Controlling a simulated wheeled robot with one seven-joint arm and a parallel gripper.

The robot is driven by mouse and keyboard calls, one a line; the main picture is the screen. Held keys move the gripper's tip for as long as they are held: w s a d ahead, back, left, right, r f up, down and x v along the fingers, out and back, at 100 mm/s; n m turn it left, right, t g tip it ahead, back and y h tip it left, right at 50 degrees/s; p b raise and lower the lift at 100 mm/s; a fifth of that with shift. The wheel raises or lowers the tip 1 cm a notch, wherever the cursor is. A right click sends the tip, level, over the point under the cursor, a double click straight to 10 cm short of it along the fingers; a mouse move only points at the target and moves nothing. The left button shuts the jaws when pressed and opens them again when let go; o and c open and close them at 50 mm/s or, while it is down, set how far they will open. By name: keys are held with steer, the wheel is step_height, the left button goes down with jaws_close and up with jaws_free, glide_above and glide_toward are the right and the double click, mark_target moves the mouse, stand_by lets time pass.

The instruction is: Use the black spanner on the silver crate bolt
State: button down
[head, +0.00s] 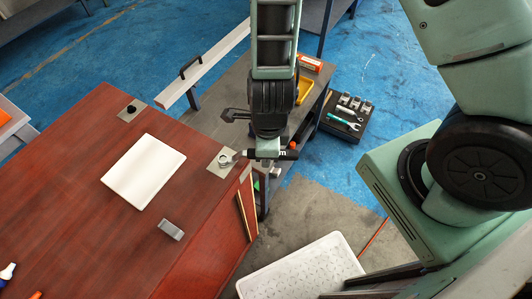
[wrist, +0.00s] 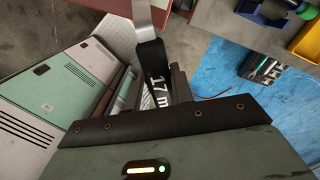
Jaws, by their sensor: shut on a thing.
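The black-handled spanner (head: 289,155) is held level in my gripper (head: 264,152), which is shut on its handle. In the wrist view the black handle (wrist: 154,80) reads "17 m", and its silver shank runs out of the top edge. In the head view its silver head lies over the square metal plate (head: 213,171) at the right corner of the red-brown crate (head: 95,215). The silver bolt is at that spot, mostly covered by the spanner head. I cannot tell whether the head is seated around it.
A second plate with a black bolt (head: 131,109) is at the crate's far corner. A workbench (head: 210,118), black tool tray (head: 345,128) and white bin (head: 300,270) stand nearby.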

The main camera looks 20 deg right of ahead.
steer(key=shift+w+a+r+p, duration=0.1)
steer(key=shift+a+r+p, duration=0.1)
steer(key=shift+p, duration=0.35)
steer(key=shift+r+h+p, duration=0.1)
steer(key=shift+h+p, duration=0.2)
steer(key=shift+p, duration=0.85)
steer(key=shift+d, duration=0.1)
steer(key=shift+w+d+n+p, duration=0.15)
steer(key=shift+w+n+p, duration=0.15)
steer(key=shift+w+n, duration=0.15)
steer(key=shift+s, duration=0.1)
steer(key=shift+r+b, duration=0.15)
steer(key=shift+b, duration=0.4)
steer(key=shift+r, duration=0.1)
stand_by(0.4)
steer(key=shift+r+p, duration=0.3)
steer(key=shift+p, duration=0.15)
